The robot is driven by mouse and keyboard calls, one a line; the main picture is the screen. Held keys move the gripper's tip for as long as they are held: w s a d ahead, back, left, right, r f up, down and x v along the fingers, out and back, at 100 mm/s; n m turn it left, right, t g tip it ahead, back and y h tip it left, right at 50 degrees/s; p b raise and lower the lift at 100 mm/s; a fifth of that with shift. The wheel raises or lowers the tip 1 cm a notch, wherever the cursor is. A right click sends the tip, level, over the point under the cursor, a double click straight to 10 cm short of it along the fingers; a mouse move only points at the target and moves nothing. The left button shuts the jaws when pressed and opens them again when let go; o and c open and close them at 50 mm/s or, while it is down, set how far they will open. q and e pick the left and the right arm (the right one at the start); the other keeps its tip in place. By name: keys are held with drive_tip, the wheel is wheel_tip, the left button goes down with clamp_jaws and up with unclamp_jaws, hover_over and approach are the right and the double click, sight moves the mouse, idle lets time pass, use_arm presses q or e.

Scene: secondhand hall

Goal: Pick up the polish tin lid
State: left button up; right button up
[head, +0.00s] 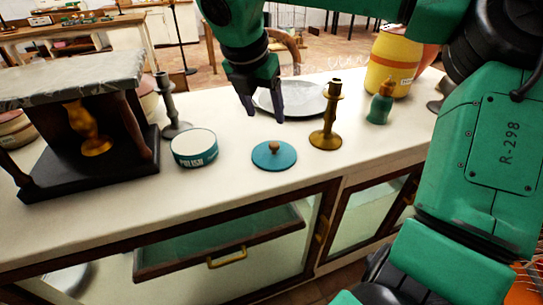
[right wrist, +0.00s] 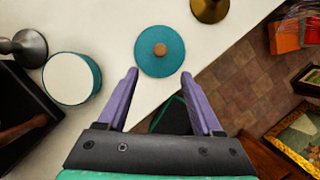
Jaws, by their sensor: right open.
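The polish tin lid (head: 274,156) is a flat teal disc with a small wooden knob, lying on the white counter. It also shows in the right wrist view (right wrist: 160,52), just beyond the fingertips. The round polish tin (head: 194,148), teal with a white top, stands to the left of the lid. My right gripper (head: 263,116) is open and empty above the counter, pointing down, above and behind the lid in the head view. Its two purple fingers (right wrist: 159,72) are spread apart in the right wrist view. My left gripper is not in view.
A brass candlestick (head: 328,116) stands close right of the lid, with a green bottle (head: 380,102) beyond. A grey plate (head: 303,99) lies behind. A dark candlestick (head: 170,108) and a stone-topped stand (head: 62,78) are on the left.

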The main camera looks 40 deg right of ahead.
sight(274, 144)
drive_tip(key=p+x, duration=0.2)
drive_tip(key=x, duration=1)
drive_tip(key=shift+d+f, duration=0.1)
drive_tip(key=shift+f, duration=0.05)
clamp_jaws()
